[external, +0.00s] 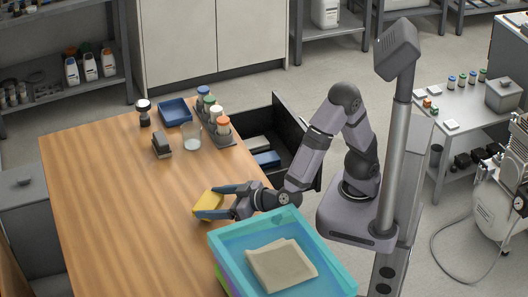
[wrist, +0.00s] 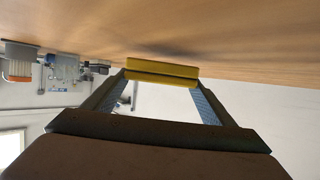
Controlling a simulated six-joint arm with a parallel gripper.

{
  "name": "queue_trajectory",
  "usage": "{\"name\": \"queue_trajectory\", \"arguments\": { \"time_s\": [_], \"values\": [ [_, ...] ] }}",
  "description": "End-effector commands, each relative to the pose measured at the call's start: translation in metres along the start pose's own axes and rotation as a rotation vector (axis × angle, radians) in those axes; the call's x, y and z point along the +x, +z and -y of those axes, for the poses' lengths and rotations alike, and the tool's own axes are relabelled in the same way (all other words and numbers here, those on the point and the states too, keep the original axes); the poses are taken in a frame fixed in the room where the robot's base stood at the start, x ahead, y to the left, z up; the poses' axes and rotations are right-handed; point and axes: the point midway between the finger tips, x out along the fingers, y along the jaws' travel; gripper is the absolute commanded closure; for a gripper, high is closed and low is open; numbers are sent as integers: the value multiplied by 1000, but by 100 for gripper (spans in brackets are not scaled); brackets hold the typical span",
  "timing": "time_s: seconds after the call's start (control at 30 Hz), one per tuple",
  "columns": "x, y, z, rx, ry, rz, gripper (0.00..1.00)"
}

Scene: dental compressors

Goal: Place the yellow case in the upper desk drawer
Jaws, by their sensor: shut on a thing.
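The yellow case (external: 209,204) is between the fingers of my gripper (external: 222,201), over the front right part of the wooden desk. My gripper is shut on it. In the wrist view the yellow case (wrist: 162,73) spans the two fingertips, close to the desk surface; I cannot tell whether it touches the desk. The upper desk drawer (external: 290,122) is pulled open on the right side of the desk, behind my arm. Inside it lie a blue case (external: 266,159) and a grey item (external: 258,143). Part of the drawer is hidden by my arm.
A turquoise tray (external: 222,262) holding a folded beige cloth (external: 280,265) stands close to my gripper at the front right. The desk's left side is clear.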

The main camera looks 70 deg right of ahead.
Motion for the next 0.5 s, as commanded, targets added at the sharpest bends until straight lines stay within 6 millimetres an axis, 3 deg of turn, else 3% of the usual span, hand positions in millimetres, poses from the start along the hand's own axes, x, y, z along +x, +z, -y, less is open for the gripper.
{"name": "queue_trajectory", "arguments": {
  "time_s": [0.2,0.5],
  "values": [
    [-16,-39,0,6,-2,-3,49],
    [-29,-71,0,3,-1,-2,49]
  ]
}}
